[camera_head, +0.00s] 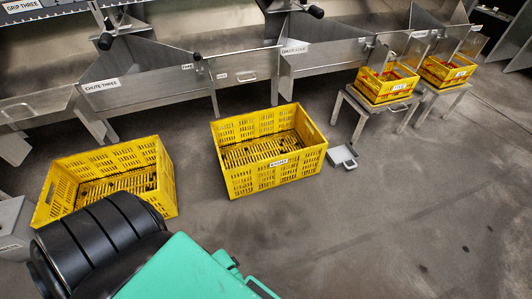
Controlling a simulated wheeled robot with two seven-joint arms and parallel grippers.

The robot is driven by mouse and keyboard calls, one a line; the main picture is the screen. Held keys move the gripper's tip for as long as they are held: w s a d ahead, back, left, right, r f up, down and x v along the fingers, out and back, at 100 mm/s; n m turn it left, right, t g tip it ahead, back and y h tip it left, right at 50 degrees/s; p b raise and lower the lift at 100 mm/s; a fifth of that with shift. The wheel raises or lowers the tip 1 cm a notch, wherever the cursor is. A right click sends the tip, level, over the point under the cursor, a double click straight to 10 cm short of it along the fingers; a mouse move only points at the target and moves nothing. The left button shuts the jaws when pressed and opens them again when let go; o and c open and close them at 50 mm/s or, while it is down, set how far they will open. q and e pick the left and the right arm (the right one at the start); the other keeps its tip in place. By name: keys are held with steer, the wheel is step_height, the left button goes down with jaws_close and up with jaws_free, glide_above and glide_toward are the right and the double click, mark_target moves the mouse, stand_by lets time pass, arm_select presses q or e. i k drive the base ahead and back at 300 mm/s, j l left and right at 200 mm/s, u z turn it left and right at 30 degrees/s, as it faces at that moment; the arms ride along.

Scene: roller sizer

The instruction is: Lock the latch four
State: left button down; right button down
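The chute labelled like "chute four" (294,49) is at the upper middle, part of a long grey metal trough. A lever with a black knob (316,11) stands above it at the top edge. Another black knob (197,56) sits on the trough's front wall, left of a panel with a handle (246,77). A third black knob (105,41) is above the chute labelled "chute three" (101,85). I cannot tell which of these is latch four, or whether it is locked. Neither of my grippers shows in this view.
An empty yellow crate (256,184) stands on the floor at the middle, another (168,205) at the left. Two filled yellow crates (374,97) (438,83) rest on metal stands at the right. A small scale-like metal object (343,157) lies on the floor. The right floor is clear.

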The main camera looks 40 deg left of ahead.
mark_target(197, 57)
steer(key=u, duration=1.65)
